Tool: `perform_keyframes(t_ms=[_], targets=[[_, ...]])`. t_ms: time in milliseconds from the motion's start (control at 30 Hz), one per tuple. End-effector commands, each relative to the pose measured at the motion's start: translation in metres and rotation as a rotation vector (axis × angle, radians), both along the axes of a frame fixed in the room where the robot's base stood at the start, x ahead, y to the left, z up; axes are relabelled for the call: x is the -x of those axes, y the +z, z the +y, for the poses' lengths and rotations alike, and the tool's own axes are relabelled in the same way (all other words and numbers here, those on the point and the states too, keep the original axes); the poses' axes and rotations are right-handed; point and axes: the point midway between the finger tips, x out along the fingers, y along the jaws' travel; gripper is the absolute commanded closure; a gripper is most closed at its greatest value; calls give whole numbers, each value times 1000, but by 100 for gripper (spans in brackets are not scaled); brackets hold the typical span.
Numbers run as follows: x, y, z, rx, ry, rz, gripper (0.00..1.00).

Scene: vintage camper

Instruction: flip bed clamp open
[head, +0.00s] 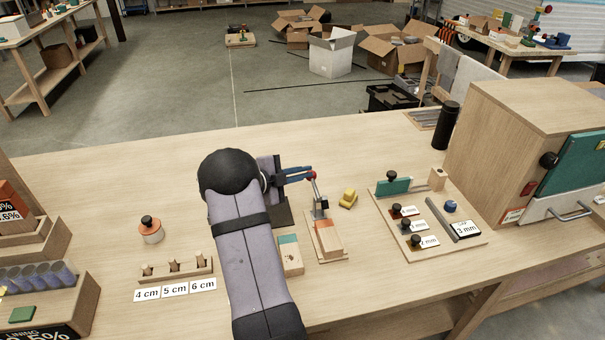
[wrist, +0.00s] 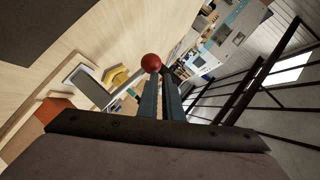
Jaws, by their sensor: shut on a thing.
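The bed clamp (head: 320,207) is a metal toggle clamp on a small wooden base (head: 335,260), with a pale wooden block (head: 328,238) in front of it. Its lever stands up from the clamp and ends in a red knob, which shows clearly in the wrist view (wrist: 151,62). My gripper (head: 308,173) reaches in from the left at the top of the lever. Its blue-grey fingers are shut on the lever's knob end. In the wrist view the fingertips (wrist: 160,72) meet at the knob. The exact contact is partly hidden.
A yellow toy-like piece (head: 348,198) lies right of the clamp. A board with several knobs (head: 465,240) stands further right, beside a wooden cabinet (head: 520,150). A teal-topped block (head: 290,257) is close left of the clamp base. The bench behind the clamp is clear.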

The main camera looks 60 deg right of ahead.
Motion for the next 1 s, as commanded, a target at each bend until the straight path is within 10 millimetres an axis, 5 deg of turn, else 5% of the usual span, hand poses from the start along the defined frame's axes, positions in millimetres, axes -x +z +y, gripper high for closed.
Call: perform_keyframes(t_ms=[467,700,1000], targets=[[-2,16,5,6,12,-7,100],[7,45,27,7,5,-6,100],[-17,67,72,7,5,-9,100]])
